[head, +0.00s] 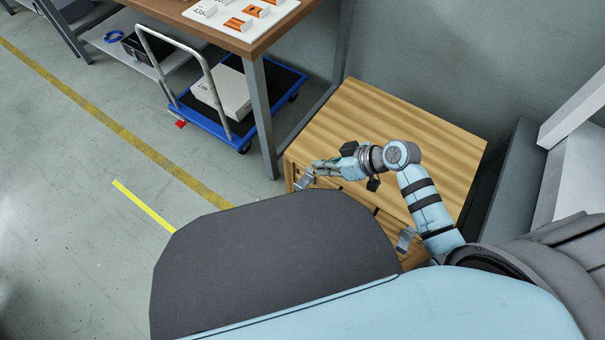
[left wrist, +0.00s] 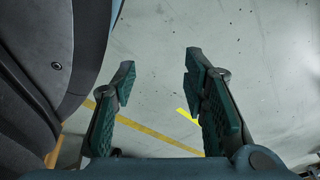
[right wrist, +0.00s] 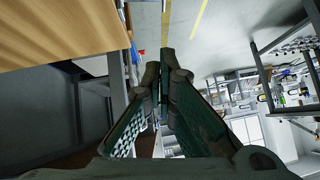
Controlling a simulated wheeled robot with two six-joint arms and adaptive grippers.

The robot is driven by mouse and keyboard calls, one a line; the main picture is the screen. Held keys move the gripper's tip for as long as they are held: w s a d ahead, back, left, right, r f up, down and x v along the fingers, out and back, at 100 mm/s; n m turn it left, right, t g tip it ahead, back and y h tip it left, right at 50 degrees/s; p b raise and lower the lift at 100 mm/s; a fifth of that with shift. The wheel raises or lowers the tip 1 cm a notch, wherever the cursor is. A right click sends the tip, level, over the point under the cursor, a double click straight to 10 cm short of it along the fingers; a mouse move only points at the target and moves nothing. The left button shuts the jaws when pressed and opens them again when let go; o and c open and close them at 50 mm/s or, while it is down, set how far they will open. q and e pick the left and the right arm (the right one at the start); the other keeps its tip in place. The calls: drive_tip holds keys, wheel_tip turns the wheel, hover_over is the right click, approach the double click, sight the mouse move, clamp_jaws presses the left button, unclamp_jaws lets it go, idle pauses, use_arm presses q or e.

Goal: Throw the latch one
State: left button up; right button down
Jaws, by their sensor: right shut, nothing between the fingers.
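A wooden chest (head: 430,135) stands by the wall with two grey metal latches on its front side. One latch (head: 304,181) is near the left corner, the other latch (head: 406,239) further right. The pictures do not clearly show whether either is thrown. My right gripper (head: 315,167) is shut and empty, just above the left latch; I cannot tell whether it touches. Its closed fingers fill the middle of the right wrist view (right wrist: 163,62). My left gripper (left wrist: 160,75) is open and empty above the floor in the left wrist view; the head view does not show it.
A workbench (head: 262,40) stands behind, its leg close to the chest's left corner. A blue cart (head: 260,108) carrying a pale box (head: 228,92) is under it. My dark base covers part of the chest's front. The floor at left, with yellow lines, is clear.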

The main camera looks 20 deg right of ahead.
drive_tip(key=b, duration=0.4)
hover_over(303, 188)
drive_tip(key=w, duration=0.1)
wheel_tip(303, 188, down, 6)
drive_tip(key=shift+d+f, duration=0.1)
drive_tip(key=f+b, duration=0.1)
drive_tip(key=f, duration=0.1)
drive_tip(key=shift+s+f+b, duration=0.35)
drive_tip(key=shift+f, duration=0.2)
use_arm(q)
drive_tip(key=w+d+r, duration=0.2)
drive_tip(key=w+r, duration=0.1)
drive_tip(key=w, duration=0.5)
drive_tip(key=shift+d+r+t+h, duration=0.25)
drive_tip(key=shift+r+t+h, duration=0.05)
drive_tip(key=shift+r, duration=0.1)
drive_tip(key=shift+a, duration=0.1)
